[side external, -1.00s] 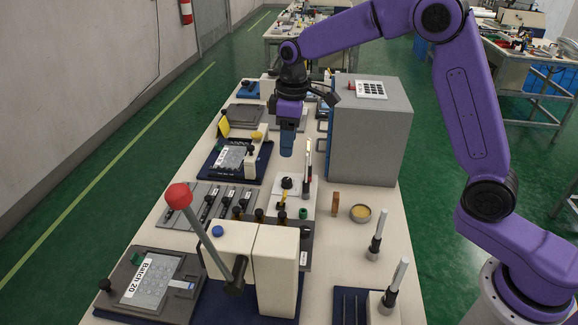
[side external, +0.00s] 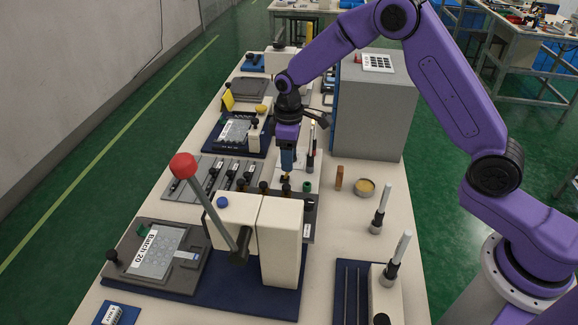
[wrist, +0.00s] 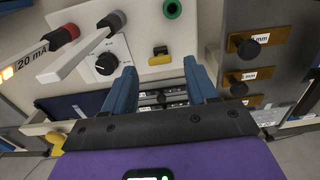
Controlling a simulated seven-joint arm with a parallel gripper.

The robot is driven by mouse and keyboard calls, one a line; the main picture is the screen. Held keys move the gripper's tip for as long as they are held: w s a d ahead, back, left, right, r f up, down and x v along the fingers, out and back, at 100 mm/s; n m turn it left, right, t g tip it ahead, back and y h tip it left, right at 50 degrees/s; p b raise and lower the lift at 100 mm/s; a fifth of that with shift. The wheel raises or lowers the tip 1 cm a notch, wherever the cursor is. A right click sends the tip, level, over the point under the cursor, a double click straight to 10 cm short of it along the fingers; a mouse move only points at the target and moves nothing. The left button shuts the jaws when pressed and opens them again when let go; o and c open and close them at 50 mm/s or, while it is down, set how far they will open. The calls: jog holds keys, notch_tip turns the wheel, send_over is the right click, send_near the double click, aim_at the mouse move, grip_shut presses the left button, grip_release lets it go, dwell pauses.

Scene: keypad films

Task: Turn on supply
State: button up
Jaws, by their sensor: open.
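Which way the switch is set is too small to tell.
In the side view, a red-ball lever press (side external: 235,220) stands in front and a grey cabinet (side external: 375,110) behind right.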

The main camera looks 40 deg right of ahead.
jog(key=shift+f, duration=2.2)
